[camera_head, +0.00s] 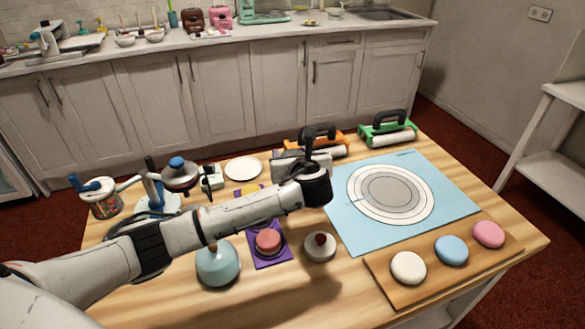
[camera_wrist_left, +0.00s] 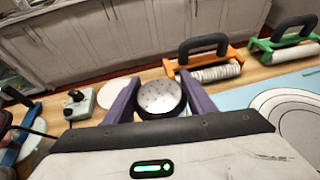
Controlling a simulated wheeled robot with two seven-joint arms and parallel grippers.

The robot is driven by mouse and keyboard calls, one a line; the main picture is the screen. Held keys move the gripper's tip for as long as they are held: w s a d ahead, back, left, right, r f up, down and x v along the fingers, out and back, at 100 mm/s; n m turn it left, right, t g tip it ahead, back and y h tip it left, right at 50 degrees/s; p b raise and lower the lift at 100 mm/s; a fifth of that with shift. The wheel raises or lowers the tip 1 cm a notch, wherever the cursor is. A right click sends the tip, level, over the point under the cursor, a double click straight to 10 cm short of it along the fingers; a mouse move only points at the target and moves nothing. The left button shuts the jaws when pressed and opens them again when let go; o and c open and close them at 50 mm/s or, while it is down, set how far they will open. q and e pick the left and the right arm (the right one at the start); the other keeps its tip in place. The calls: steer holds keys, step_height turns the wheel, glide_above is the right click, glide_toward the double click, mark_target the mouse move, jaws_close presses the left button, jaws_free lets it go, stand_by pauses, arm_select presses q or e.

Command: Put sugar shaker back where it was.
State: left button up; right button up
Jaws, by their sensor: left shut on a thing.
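My left gripper (camera_wrist_left: 159,84) is shut on the sugar shaker (camera_wrist_left: 160,101). The shaker is round with a pale, perforated top and a dark rim, and sits between the two purple-grey fingers in the left wrist view. In the camera_head view, my left arm reaches in from the left, and the pale body of the left gripper is over the back middle of the table. The shaker is hidden there behind the gripper. I cannot tell whether its base touches the table. My right gripper is not in view.
An orange roller (camera_head: 334,152) and a green roller (camera_head: 386,137) stand at the back. A blue mat (camera_head: 449,184) lies right. Nearer are a light-blue jar (camera_head: 218,268), a purple mat (camera_head: 270,263) and a board (camera_head: 386,278) with pastel discs. A white plate (camera_head: 243,168) lies left.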

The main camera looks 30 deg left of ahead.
arm_select(q)
steer(key=shift+f, duration=2.05)
steer(key=o, duration=1.2)
steer(key=shift+o, duration=0.2)
steer(key=shift+s+d+r, duration=0.1)
steer(key=shift+d+r, duration=0.05)
steer(key=shift+r, duration=0.05)
steer(key=v, duration=1.1)
steer(key=shift+s+p, duration=0.3)
steer(key=shift+d+r, duration=0.1)
steer(key=shift+d, duration=0.05)
